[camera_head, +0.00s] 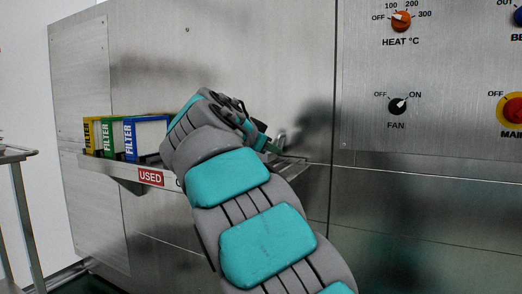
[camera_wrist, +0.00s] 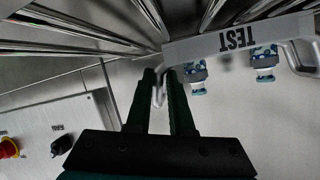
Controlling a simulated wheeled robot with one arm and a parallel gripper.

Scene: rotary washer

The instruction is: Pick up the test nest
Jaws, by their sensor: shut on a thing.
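The test nest (camera_wrist: 208,46) shows in the wrist view as a grey bar with an upside-down TEST label and a bent metal handle at each end. Two blue-and-white pieces (camera_wrist: 196,76) show at its lower edge. My gripper (camera_wrist: 164,82) has its dark fingers shut on the nest's left handle. In the head view, my gripper (camera_head: 262,140) is at the right part of the shelf, and my arm hides most of it and the nest. I cannot tell whether the nest still touches the shelf.
A steel shelf (camera_head: 118,170) with a red USED label holds yellow, green and blue FILTER boxes (camera_head: 147,139) at its left. Steel wall panels stand behind. A control panel with a heat knob (camera_head: 401,20) and fan knob (camera_head: 397,105) is at the right. A metal stand (camera_head: 22,205) is far left.

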